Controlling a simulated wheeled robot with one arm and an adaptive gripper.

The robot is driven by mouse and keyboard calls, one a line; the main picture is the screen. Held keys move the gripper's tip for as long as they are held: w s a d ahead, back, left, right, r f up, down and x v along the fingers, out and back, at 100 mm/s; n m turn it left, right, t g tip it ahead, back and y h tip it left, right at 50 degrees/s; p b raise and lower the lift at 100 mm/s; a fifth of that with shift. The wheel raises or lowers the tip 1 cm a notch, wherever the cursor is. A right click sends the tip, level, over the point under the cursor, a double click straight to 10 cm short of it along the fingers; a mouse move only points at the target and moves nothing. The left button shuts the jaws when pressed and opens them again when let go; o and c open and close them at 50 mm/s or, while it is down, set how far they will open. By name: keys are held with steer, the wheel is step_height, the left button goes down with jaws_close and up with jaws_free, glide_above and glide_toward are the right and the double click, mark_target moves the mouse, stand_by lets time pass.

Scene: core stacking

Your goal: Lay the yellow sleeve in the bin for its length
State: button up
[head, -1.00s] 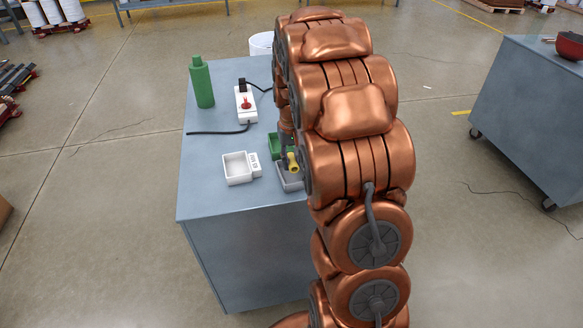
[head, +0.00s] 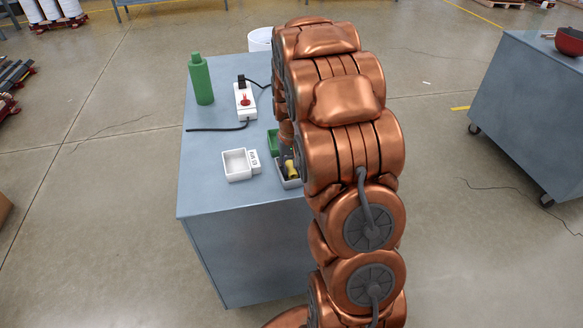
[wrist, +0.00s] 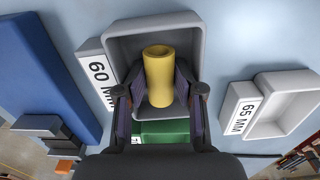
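The yellow sleeve (wrist: 159,75) is a short hollow tube between the two fingers of my gripper (wrist: 160,92) in the wrist view. The fingers appear closed on its sides. Its open end faces up in that view. It is over or inside the grey bin (wrist: 117,47) labelled 60 MM; I cannot tell whether it touches the floor. In the head view the sleeve (head: 291,170) shows at the grey bin (head: 288,184), partly hidden by my arm. A white bin (head: 236,165) stands to the left; it shows in the wrist view (wrist: 282,102) with a 65 MM label.
A green bin (head: 272,141) sits behind the grey bin. A green bottle (head: 202,80) and a white switch box (head: 245,102) with a black cable stand farther back on the grey table (head: 205,200). The table's front left is clear.

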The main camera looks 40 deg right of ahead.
mark_target(291, 168)
steer(key=shift+f, duration=0.1)
steer(key=shift+r, duration=0.4)
step_height(291, 168, up, 12)
steer(key=b, duration=0.3)
steer(key=s+a+f+n, duration=0.1)
steer(key=s+a, duration=0.6)
steer(key=s, duration=0.3)
steer(key=s+a+f+n+g, duration=0.1)
steer(key=s+a+n, duration=0.1)
steer(key=s+a, duration=0.5)
steer(key=s+a+f+n, duration=0.1)
steer(key=s+a, duration=0.6)
steer(key=s, duration=0.6)
steer(key=shift+s+n+g, duration=0.25)
steer(key=shift+n+g, duration=0.05)
steer(key=shift+g, duration=0.1)
